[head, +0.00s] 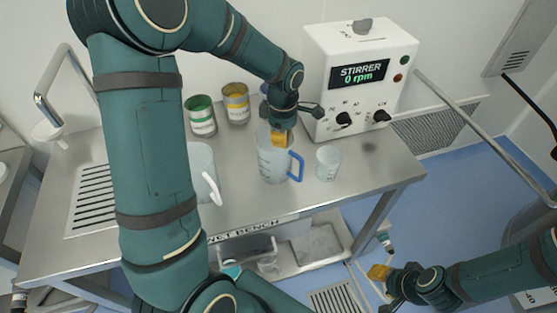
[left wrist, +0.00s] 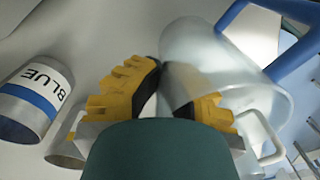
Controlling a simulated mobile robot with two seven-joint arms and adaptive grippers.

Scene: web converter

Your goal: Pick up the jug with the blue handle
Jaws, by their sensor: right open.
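The clear jug (head: 272,165) with a blue handle (head: 297,166) stands on the metal bench, its handle to the right. My left gripper (head: 282,138) is at its rim, fingers pointing down. In the left wrist view the translucent jug (left wrist: 200,55) overlaps one yellow finger of my left gripper (left wrist: 168,100), and its near wall lies between the two fingers. I cannot tell whether they press on the wall. The blue handle (left wrist: 285,60) shows at the upper right. My right gripper (head: 380,272) is open and empty, low at the right, away from the bench.
A white-handled jug (head: 203,165) stands left, partly behind my left arm. A small beaker (head: 327,163) stands close on the right. Green (head: 201,122) and yellow-labelled (head: 236,108) cans and the stirrer (head: 355,75) stand behind. A blue-labelled can (left wrist: 35,95) shows in the left wrist view.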

